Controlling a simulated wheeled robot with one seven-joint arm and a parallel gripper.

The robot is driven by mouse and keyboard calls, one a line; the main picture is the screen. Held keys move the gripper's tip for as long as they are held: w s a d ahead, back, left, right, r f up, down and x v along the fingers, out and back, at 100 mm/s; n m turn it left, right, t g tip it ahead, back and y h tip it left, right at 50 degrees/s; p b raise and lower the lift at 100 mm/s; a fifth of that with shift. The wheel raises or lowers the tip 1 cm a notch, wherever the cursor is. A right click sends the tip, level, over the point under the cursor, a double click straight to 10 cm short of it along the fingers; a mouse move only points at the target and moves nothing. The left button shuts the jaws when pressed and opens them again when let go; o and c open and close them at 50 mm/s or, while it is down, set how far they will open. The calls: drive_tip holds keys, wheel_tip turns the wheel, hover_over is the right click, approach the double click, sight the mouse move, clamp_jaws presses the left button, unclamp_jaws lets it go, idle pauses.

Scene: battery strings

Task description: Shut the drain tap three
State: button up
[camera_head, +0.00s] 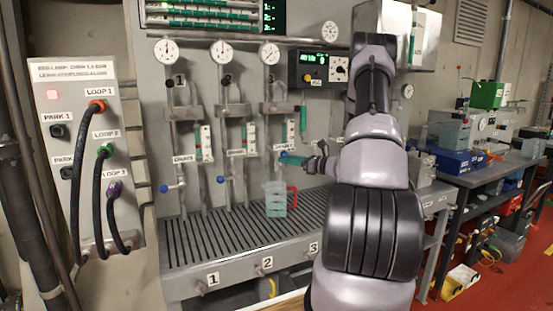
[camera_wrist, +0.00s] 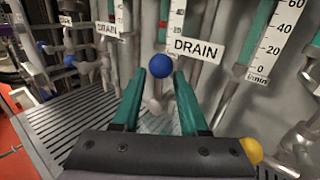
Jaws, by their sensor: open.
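The third drain tap's blue ball knob (camera_wrist: 160,66) shows in the wrist view in front of a DRAIN label (camera_wrist: 197,50). My gripper (camera_wrist: 168,74) is open, with its two teal fingers pointing at the knob, one on each side. I cannot tell whether either finger touches it. In the head view, my gripper (camera_head: 291,159) is at the third column, and its fingers hide most of the knob. A clear jug (camera_head: 276,199) with a red handle stands on the slatted bench below tap three.
The blue knobs of tap one (camera_head: 164,188) and tap two (camera_head: 220,180) are to the left. The slatted bench (camera_head: 205,246) is marked 1, 2, 3. A panel with looped hoses (camera_head: 88,150) is at far left. A cluttered side table (camera_head: 480,176) stands at right.

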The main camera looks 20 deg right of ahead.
drive_tip(key=x, duration=0.5)
clamp_jaws()
idle(1.4)
